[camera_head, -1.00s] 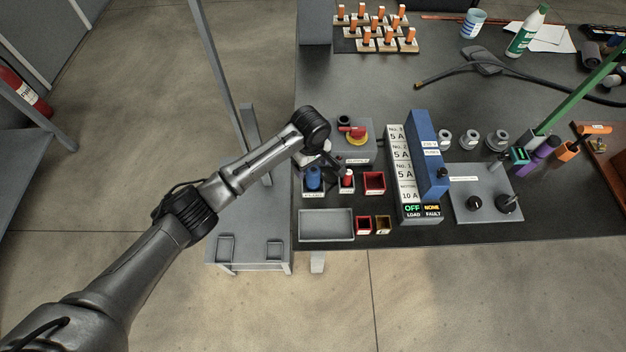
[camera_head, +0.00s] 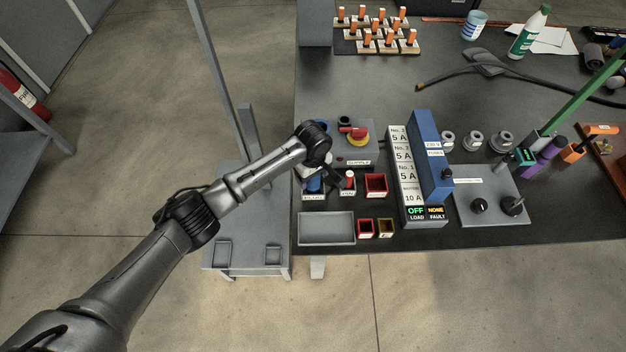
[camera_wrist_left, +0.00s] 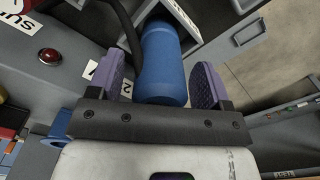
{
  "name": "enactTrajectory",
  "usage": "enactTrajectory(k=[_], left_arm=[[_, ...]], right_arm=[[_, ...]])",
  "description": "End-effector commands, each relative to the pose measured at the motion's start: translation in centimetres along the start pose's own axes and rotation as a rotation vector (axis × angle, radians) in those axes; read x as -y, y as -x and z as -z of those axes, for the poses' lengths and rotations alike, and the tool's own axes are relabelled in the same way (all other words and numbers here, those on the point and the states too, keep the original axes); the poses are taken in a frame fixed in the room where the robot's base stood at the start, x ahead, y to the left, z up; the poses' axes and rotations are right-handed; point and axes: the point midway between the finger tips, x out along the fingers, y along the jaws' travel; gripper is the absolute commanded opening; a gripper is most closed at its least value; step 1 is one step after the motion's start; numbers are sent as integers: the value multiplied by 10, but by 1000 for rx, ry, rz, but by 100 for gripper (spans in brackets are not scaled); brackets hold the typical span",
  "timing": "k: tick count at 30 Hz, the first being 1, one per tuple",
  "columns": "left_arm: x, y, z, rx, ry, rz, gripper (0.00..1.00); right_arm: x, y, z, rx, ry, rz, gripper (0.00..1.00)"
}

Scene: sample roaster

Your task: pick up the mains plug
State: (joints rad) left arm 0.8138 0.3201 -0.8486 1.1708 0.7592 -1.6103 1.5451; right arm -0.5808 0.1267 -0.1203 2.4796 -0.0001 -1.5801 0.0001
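The mains plug is a blue cylinder (camera_wrist_left: 163,62) with a dark cable beside it. It stands in a grey holder labelled as a plug place, and in the head view the blue plug (camera_head: 314,185) is partly hidden by my wrist. My left gripper (camera_wrist_left: 161,75) is open, with one purple-padded finger on each side of the plug. Gaps show between the pads and the plug, so it is not gripped. In the head view the left gripper (camera_head: 327,175) is over the plug's holder, mostly hidden behind the wrist. My right gripper is in neither view.
The supply box (camera_head: 368,140) with a red and yellow switch stands just behind. A red bin (camera_head: 376,185) is to the right, and a grey tray (camera_head: 326,229) is in front. The blue and white fuse panel (camera_head: 432,160) stands further right. Open floor lies left.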

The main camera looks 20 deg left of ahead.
Motion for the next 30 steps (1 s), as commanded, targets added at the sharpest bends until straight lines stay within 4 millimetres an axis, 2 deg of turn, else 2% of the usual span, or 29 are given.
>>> enactTrajectory(k=[2,17,25,30], left_arm=[[0,0,0,0,0,0,64],[0,0,0,0,0,0,17],[0,2,0,0,0,-1,17],[-1,13,0,0,-1,-2,17]], right_arm=[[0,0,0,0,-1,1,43],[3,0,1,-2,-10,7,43],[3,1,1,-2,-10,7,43],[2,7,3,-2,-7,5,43]])
